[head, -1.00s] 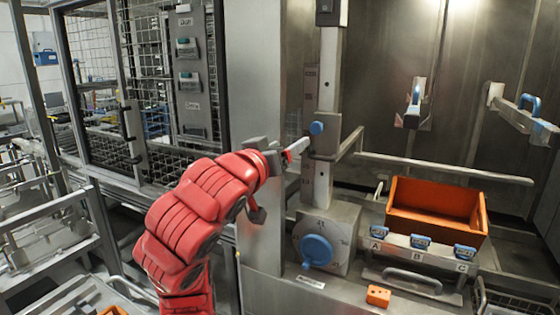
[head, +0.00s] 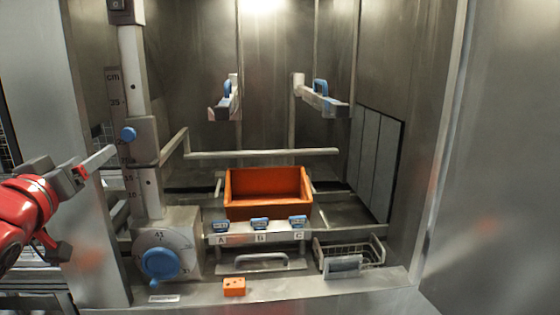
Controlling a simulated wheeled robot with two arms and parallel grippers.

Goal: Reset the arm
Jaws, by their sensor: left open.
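My left arm is red and comes in from the left edge of the head view. My left gripper (head: 82,200) is grey, open and empty. One finger reaches toward the steel column with the cm scale (head: 118,100); I cannot tell whether it touches it. The other finger hangs lower, left of the blue dial (head: 160,263). A small blue knob (head: 129,134) sits on the column just above and right of the upper finger. My right gripper is not in view.
An orange crate (head: 267,211) stands inside the steel chamber behind blue clips (head: 260,223) marked A, B and C. A wire basket (head: 350,254) is to its right. A small orange block (head: 234,287) sits on the front ledge. Two arms with blue handles (head: 320,87) hang above.

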